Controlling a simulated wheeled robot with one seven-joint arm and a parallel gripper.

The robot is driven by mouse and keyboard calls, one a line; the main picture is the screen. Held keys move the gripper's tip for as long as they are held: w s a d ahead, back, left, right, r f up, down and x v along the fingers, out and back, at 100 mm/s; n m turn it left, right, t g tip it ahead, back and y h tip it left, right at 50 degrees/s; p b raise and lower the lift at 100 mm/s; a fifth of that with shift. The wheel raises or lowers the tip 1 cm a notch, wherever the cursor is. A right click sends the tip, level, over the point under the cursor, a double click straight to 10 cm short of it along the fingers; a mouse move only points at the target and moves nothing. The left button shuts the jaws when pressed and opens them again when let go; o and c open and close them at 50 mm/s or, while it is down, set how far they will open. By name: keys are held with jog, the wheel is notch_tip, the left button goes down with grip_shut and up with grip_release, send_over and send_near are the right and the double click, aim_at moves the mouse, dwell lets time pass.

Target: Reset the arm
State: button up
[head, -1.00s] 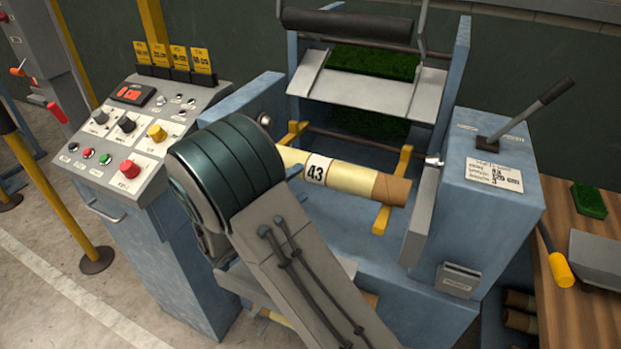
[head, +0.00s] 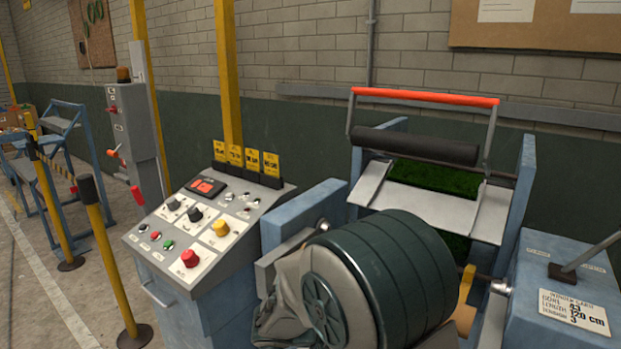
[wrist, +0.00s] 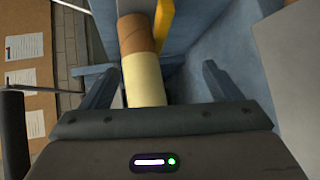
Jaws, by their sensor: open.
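My arm's dark green joint fills the lower middle of the head view and hides most of the machine's cradle. My gripper (wrist: 160,82) shows in the wrist view with its two fingers wide apart. A cardboard roll core (wrist: 141,75), brown at its end and cream along its body, appears between the fingers in that view. Nothing is seen clamped; the distance from fingers to core cannot be told. In the head view my gripper is out of sight and the core is almost wholly hidden.
A control panel (head: 196,225) with coloured buttons stands left of my arm. The blue winding machine (head: 525,165) with its red-topped bar (head: 425,96) stands behind and to the right. A lever box (head: 560,300) is at the right edge. Yellow posts (head: 105,250) stand at the left.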

jog(key=s+d+r+m+g+y+p, duration=0.2)
jog(key=s+d+g+y, duration=0.25)
jog(key=s+y, duration=0.35)
jog(key=s+a+r+m+t+y+p, duration=0.1)
jog(key=s+a+r+t+y, duration=0.1)
jog(key=s+r+t+y, duration=0.2)
jog(key=s+t+y, duration=0.1)
jog(key=y, duration=0.1)
jog(key=shift+s+a+y, duration=0.25)
jog(key=shift+a+y, duration=0.05)
jog(key=shift+a, duration=0.1)
jog(key=shift+c, duration=0.3)
dwell(0.6)
